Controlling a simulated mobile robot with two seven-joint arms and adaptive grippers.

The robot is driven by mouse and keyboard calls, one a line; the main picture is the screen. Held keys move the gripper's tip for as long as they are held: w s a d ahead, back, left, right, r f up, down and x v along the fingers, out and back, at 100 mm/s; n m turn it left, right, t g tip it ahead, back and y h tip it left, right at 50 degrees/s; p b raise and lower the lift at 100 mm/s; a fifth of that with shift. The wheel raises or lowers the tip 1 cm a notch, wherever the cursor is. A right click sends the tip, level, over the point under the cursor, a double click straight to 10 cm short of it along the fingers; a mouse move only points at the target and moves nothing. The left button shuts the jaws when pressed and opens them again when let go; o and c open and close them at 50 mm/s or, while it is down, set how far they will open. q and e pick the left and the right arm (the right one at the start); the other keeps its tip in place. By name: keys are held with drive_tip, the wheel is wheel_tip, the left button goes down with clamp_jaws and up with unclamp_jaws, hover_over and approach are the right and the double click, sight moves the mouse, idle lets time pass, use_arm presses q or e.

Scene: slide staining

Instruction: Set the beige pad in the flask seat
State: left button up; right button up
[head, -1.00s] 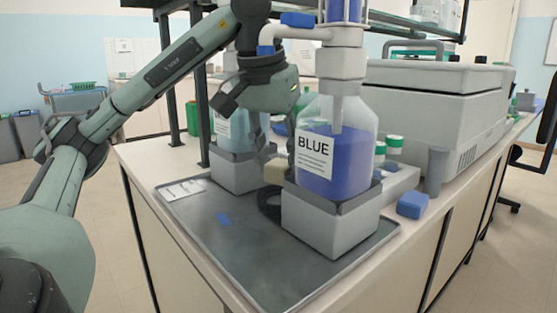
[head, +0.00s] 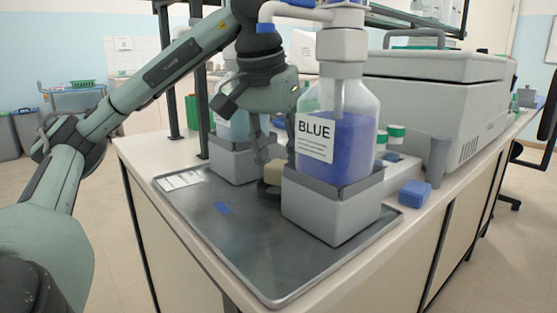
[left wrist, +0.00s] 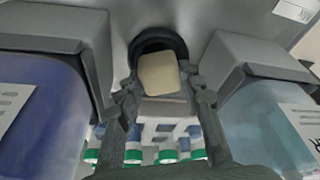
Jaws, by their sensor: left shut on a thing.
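The beige pad (head: 273,174) is held by my left gripper (head: 272,160), between the two bottle stands. In the left wrist view the pad (left wrist: 160,73) sits between the two fingers (left wrist: 162,88), which are shut on it. The dark round flask seat (left wrist: 152,40) shows behind the pad there, and a dark edge of it (head: 267,190) shows below the pad in the head view. The pad hides part of the seat, so I cannot tell whether they touch. My right gripper is not in view.
The BLUE bottle (head: 348,145) in its grey stand (head: 330,210) is close on the right. A pale-blue bottle's stand (head: 232,163) is close on the left. The metal tray's (head: 260,245) front is mostly clear. A blue block (head: 414,194) lies right of the tray.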

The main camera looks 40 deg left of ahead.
use_arm(q)
drive_tip(key=shift+f+b, duration=0.4)
drive_tip(key=shift+f, duration=0.05)
drive_tip(key=o, duration=0.9)
drive_tip(key=shift+o, duration=0.2)
drive_tip(key=shift+r, duration=0.15)
